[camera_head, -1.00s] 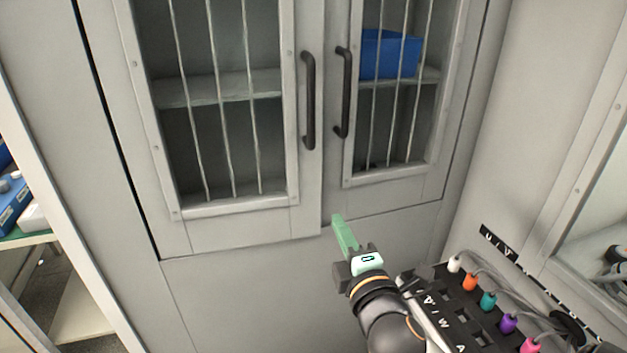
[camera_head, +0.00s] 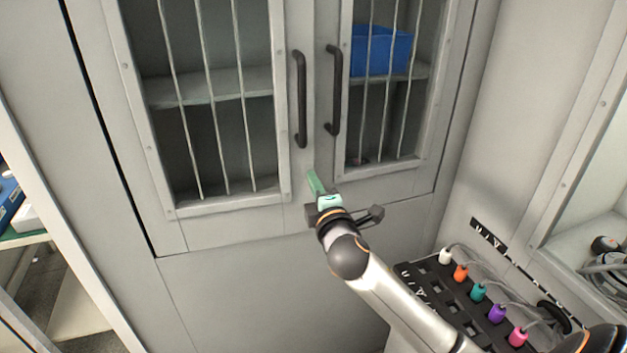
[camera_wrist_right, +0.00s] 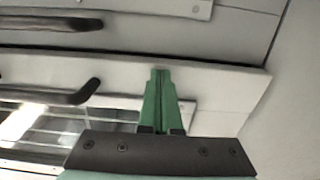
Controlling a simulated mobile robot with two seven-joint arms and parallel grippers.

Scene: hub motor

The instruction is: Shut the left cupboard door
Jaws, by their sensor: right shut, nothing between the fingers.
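The left cupboard door (camera_head: 232,226) is grey with a barred window and a black upright handle (camera_head: 300,98). It looks nearly flush with the right door (camera_head: 385,178), perhaps standing slightly proud. My right gripper (camera_head: 312,176) is shut and empty, its green fingers pointing at the lower right part of the left door, below the handle. In the right wrist view, the shut green fingers (camera_wrist_right: 160,74) overlap a pale door panel (camera_wrist_right: 225,80) near its end. I cannot tell whether they touch it. The lower meeting corner of the doors is partly hidden by my gripper. My left gripper is out of view.
The right door has its own black handle (camera_head: 333,90), with a blue bin (camera_head: 381,50) behind its bars. A black panel with coloured plugs (camera_head: 478,292) sits at the lower right, near my right arm. A side shelf (camera_head: 22,239) stands at left.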

